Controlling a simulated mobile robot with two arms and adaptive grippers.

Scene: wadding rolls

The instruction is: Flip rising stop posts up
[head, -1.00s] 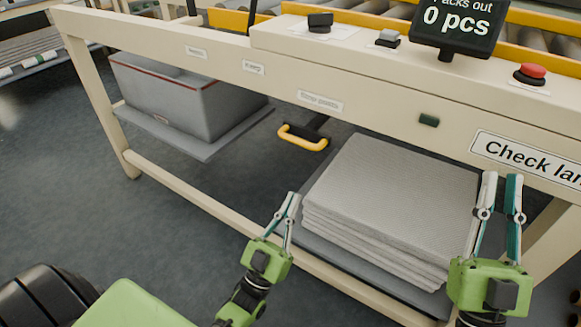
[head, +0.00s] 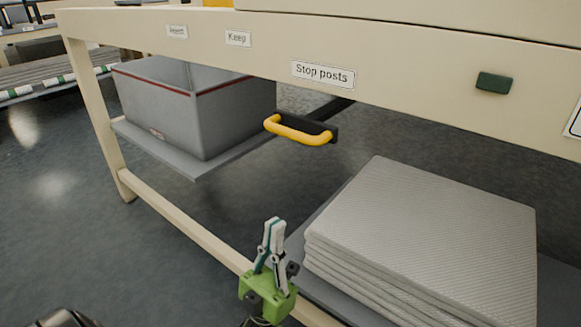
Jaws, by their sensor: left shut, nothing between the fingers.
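A yellow bar handle (head: 298,130) on a dark lever sticks out under the front beam of the bench, below the "Stop posts" label (head: 323,74). The stop posts themselves are not in view. My left gripper (head: 273,222) is shut and empty. It points upward in the lower middle of the head view, below the yellow handle in the picture and apart from it. My right gripper is out of the picture.
A grey bin (head: 200,110) with a red stripe stands on a low shelf at the left. A stack of grey pads (head: 430,215) lies on a shelf at the right. A dark green button (head: 494,82) is on the cream beam. A lower rail (head: 190,225) runs near my left gripper.

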